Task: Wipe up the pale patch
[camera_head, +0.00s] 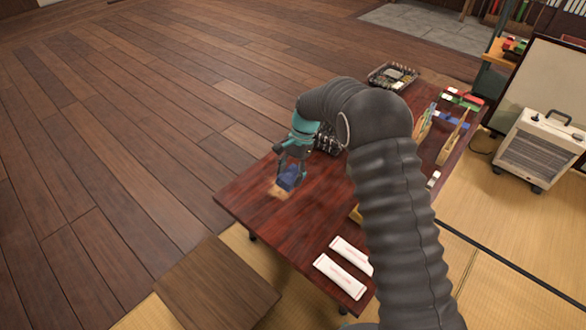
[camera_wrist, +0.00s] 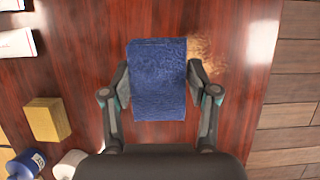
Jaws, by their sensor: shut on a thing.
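My gripper (camera_head: 291,166) is over the near left part of the dark red table (camera_head: 320,207). It is shut on a blue cloth (camera_head: 289,178), which also shows between the two fingers in the wrist view (camera_wrist: 157,80). The pale patch (camera_head: 277,192) is a tan, blurry-edged mark on the tabletop, close to the table's left edge. In the wrist view the patch (camera_wrist: 206,52) shows to the right of the cloth, and the cloth may cover part of it. I cannot tell whether the cloth touches the table.
Two white packets (camera_head: 340,275) lie at the table's near end. A yellow sponge (camera_wrist: 47,120), a blue-labelled bottle (camera_wrist: 27,163) and a white roll-like thing (camera_wrist: 70,164) are left in the wrist view. A dark tray (camera_head: 392,76) is at the far end. A heater (camera_head: 540,148) stands at right.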

